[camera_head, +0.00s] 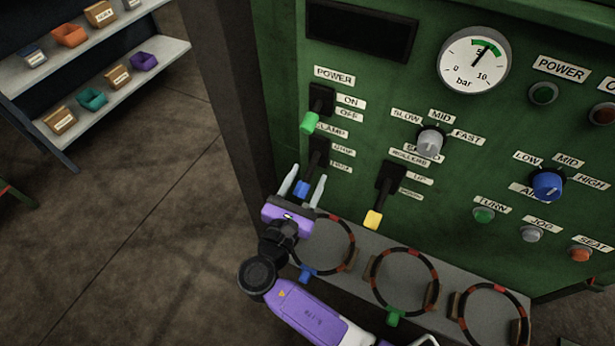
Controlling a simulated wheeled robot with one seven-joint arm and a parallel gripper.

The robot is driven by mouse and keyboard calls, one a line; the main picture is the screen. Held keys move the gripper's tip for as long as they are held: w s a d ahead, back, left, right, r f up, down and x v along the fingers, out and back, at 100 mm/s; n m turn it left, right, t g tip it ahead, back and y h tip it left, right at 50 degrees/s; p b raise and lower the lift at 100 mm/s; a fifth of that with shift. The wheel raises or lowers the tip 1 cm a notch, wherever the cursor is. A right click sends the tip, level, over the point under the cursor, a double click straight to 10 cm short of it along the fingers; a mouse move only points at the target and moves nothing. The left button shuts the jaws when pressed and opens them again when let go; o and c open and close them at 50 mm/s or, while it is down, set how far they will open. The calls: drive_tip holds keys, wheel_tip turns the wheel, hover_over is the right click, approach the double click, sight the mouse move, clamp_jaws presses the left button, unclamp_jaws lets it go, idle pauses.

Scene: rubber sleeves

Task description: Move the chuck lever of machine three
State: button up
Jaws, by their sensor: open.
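My gripper (303,181) is open in front of the green machine panel (370,100). Its two pale fingers point up, one on each side of a blue-tipped lever (302,189). Whether they touch the tip I cannot tell. This lever hangs down from a black slot beneath a label that seems to read CLAMP (331,131); no label clearly reads chuck, and no machine number shows. A green-tipped lever (310,122) sits above it under POWER. A yellow-tipped lever (373,219) hangs to the right, near the ROLLERS label.
A grey shelf (475,277) with several red-and-black rings juts out below the levers. A grey knob (429,141), a blue knob (547,184) and a pressure gauge (475,60) are to the right. Open floor (150,220) lies left; a shelf rack (90,84) stands beyond.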

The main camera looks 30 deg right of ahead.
drive_tip(key=shift+w+d, duration=0.25)
drive_tip(key=shift+d, duration=0.05)
clamp_jaws()
drive_tip(key=shift+a, duration=0.1)
idle(1.2)
